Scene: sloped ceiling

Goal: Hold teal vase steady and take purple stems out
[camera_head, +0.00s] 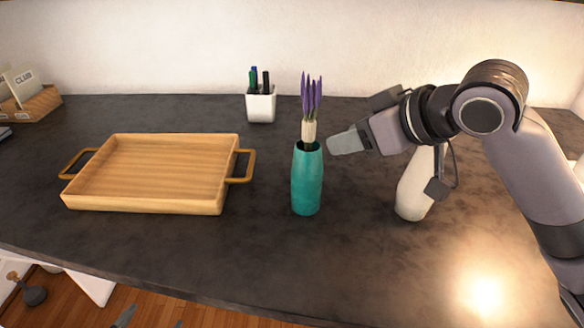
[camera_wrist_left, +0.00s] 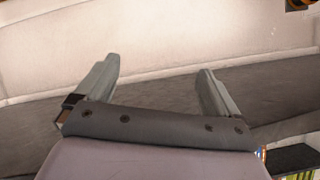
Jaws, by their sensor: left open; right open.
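The teal vase (camera_head: 307,185) stands upright on the dark counter, just right of the middle in the head view. The purple stems (camera_head: 311,95) stand upright in it; their pale wrapped lower part (camera_head: 309,131) shows at the vase mouth, and their lower ends are hidden inside. My right gripper (camera_head: 335,144) is open and empty, just right of the pale part and above the vase rim. My left gripper (camera_wrist_left: 157,73) is open and empty in the left wrist view. Its fingertips (camera_head: 151,319) show at the bottom edge of the head view, below the counter's front edge and far from the vase.
A wooden tray (camera_head: 228,195) with two handles lies left of the vase. A white pen cup (camera_head: 261,105) stands behind, near the wall. A white vase (camera_head: 410,200) stands right, partly hidden by my right arm. A card box (camera_head: 35,106) is at the far left. Counter in front is clear.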

